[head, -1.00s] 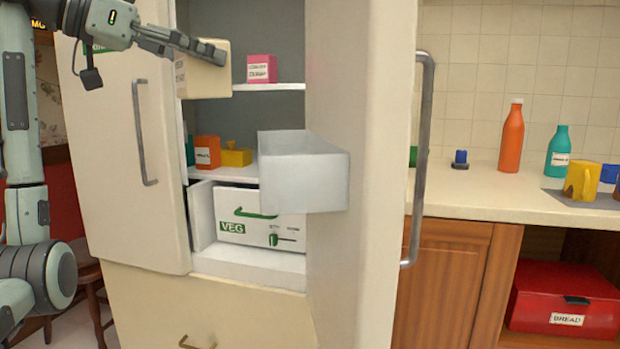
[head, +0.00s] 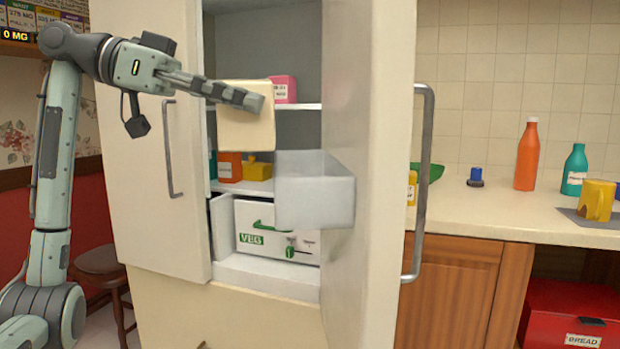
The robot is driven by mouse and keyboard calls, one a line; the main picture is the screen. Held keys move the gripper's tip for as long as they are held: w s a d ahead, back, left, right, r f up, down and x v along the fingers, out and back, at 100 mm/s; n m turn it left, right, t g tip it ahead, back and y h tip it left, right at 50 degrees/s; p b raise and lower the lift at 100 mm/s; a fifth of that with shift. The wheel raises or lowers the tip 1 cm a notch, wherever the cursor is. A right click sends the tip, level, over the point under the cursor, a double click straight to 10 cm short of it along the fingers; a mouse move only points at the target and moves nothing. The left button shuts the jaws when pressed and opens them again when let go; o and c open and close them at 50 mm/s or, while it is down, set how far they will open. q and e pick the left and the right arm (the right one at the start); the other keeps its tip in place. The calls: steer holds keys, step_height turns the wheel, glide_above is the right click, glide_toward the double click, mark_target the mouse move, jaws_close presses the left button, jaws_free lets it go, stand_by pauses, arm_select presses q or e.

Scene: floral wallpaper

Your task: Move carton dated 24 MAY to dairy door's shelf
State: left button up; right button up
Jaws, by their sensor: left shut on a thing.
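My left gripper (head: 250,98) is shut on a cream carton (head: 245,132) and holds it in front of the open fridge. The carton's date is not readable here. A pale open-topped shelf bin (head: 315,198) sits on the inner side of the open right fridge door (head: 370,130), below and to the right of the carton. The carton is apart from the bin. The left fridge door (head: 150,190) has a vertical handle. No dairy label shows, so I cannot tell by label which door is the dairy one. My right gripper is out of view.
Inside the fridge, a pink box (head: 285,89) stands on the upper shelf, and orange (head: 229,167) and yellow (head: 258,170) items stand below. A white VEG crate (head: 277,220) is at the bottom. The right door's long handle (head: 423,180) sticks out beside the counter (head: 490,210).

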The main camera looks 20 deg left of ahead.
arm_select(q)
steer(key=w+d+f, duration=0.1)
steer(key=d, duration=0.1)
steer(key=w+d+f, duration=0.4)
steer(key=d, duration=0.1)
steer(key=shift+w+f, duration=0.1)
steer(key=shift+w, duration=0.1)
step_height(320, 180, down, 3)
steer(key=shift+f, duration=0.5)
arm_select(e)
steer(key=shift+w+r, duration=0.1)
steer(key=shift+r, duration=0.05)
arm_select(q)
steer(key=shift+f, duration=0.2)
steer(key=o, duration=1)
steer(key=shift+o, duration=0.2)
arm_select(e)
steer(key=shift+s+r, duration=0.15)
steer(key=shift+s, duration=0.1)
arm_select(q)
steer(key=shift+r, duration=0.1)
